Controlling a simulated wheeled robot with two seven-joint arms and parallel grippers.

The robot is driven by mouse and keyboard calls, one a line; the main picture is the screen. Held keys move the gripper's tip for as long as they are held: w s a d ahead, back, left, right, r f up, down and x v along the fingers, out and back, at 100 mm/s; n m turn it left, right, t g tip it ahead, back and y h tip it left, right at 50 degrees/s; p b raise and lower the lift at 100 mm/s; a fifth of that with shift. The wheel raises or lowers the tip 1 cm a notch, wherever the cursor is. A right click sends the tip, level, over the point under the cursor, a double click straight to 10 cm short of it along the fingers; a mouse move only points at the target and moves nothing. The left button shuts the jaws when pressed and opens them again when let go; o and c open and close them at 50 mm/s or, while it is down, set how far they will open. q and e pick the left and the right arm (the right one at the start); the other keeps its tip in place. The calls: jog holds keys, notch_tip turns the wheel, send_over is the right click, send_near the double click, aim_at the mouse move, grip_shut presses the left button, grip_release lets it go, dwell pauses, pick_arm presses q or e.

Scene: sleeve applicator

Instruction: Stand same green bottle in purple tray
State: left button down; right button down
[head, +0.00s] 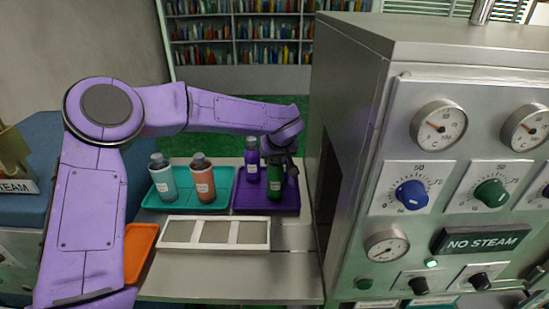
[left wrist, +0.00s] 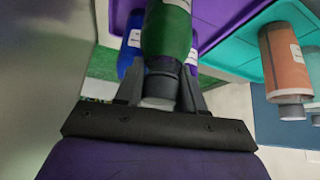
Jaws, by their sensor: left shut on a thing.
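The green bottle (head: 275,184) is upright over the front right part of the purple tray (head: 240,206). I cannot tell whether its base touches the tray. My left gripper (head: 277,160) comes down from above and is shut on the bottle's grey cap end. The left wrist view shows the green bottle (left wrist: 167,30) between the two fingers (left wrist: 160,92), with the purple tray (left wrist: 225,25) beyond it. A purple bottle (head: 251,163) stands in the same tray, just left of and behind the green one. My right gripper is not in view.
A white three-section holder (head: 214,234) lies in front. The large metal machine (head: 345,100) rises close on the right. An orange tray (head: 139,252) is at front left.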

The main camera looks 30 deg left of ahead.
pick_arm(q)
jog(key=shift+w+f, duration=0.35)
jog(key=shift+f, duration=0.1)
jog(key=c, duration=0.8)
grip_release()
jog(key=shift+c, duration=0.2)
jog(key=shift+o, duration=0.8)
jog(key=shift+s, duration=0.1)
jog(key=shift+s+r, duration=0.15)
jog(key=v, duration=1.2)
jog(key=shift+b, duration=0.3)
